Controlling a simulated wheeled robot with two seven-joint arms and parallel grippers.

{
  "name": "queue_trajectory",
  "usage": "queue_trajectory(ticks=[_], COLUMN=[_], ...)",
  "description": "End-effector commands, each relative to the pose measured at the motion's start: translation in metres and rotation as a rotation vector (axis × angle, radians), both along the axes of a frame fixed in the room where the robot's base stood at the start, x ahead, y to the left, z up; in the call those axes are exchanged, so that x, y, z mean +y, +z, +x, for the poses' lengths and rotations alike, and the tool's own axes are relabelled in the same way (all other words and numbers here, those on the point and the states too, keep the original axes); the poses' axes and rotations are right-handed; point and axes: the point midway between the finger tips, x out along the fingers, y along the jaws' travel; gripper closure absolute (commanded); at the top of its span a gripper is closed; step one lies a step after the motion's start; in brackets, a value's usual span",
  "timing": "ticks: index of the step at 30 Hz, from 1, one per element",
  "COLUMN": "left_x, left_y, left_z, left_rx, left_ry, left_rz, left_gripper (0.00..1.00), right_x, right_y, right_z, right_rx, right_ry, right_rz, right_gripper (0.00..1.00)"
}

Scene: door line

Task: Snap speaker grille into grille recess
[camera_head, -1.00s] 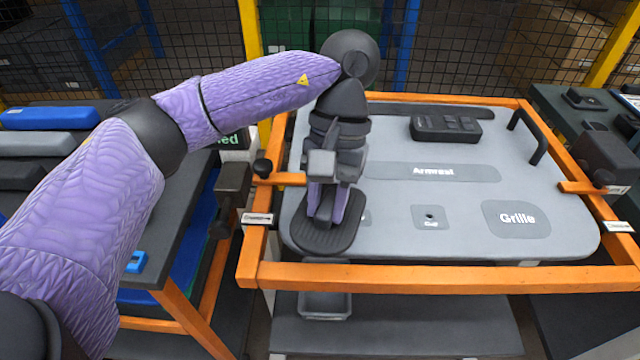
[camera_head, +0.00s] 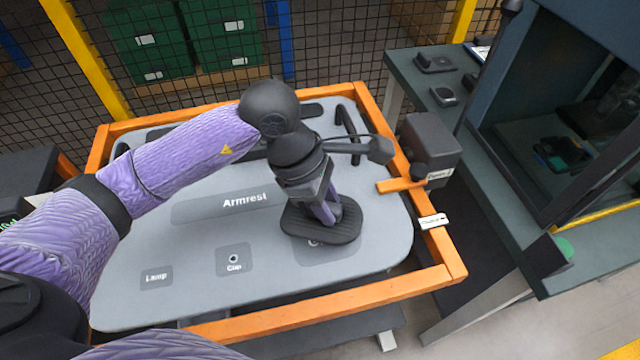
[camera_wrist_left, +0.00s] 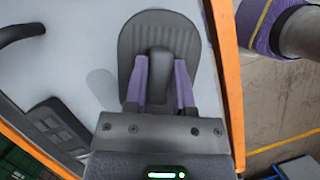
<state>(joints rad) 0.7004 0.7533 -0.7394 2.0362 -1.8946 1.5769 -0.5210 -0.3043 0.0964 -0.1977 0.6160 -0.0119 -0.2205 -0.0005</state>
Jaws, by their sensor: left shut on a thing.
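The speaker grille (camera_head: 318,233) is a dark, ribbed, rounded plate with a raised block in its middle. My left gripper (camera_head: 328,210) is shut on that block, the plate flat beneath the fingers. The wrist view shows the grille (camera_wrist_left: 160,22) and both purple fingers of the left gripper (camera_wrist_left: 160,76) around the block. The grille is over the right part of the grey door panel (camera_head: 200,270). The grille recess (camera_head: 326,257) is a darker patch mostly hidden under it. I cannot tell whether the grille touches the panel. My right gripper is out of view.
An orange frame (camera_head: 340,300) surrounds the panel. A dark clamp block (camera_head: 430,145) stands at its right edge, near my left wrist. A black pull handle (camera_head: 348,130) rises behind. A side table (camera_head: 570,250) is at right.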

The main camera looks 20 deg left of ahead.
Motion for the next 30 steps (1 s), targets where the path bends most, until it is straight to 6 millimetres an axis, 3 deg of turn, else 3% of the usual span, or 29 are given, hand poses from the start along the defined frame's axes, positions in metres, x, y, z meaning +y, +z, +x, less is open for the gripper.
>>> queue_trajectory(ticks=[4,9,14,24,30], left_x=[-0.005,-0.005,-0.005,-0.005,-0.005], left_y=[0.013,0.016,0.005,-0.040,-0.043], left_z=[-0.001,-0.001,-0.001,-0.001,0.000], left_rx=[-0.001,0.002,0.003,0.005,0.003], left_ry=[0.298,0.481,0.499,0.497,0.496], left_rz=[-0.004,-0.001,0.000,-0.001,0.000], left_gripper=[1.00,1.00,1.00,1.00,1.00], right_x=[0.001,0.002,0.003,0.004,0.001], right_y=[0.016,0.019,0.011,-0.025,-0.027], right_z=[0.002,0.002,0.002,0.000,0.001], right_rx=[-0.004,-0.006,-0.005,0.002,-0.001], right_ry=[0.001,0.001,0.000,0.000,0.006], right_rz=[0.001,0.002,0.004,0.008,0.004], right_gripper=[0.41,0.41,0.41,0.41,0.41])
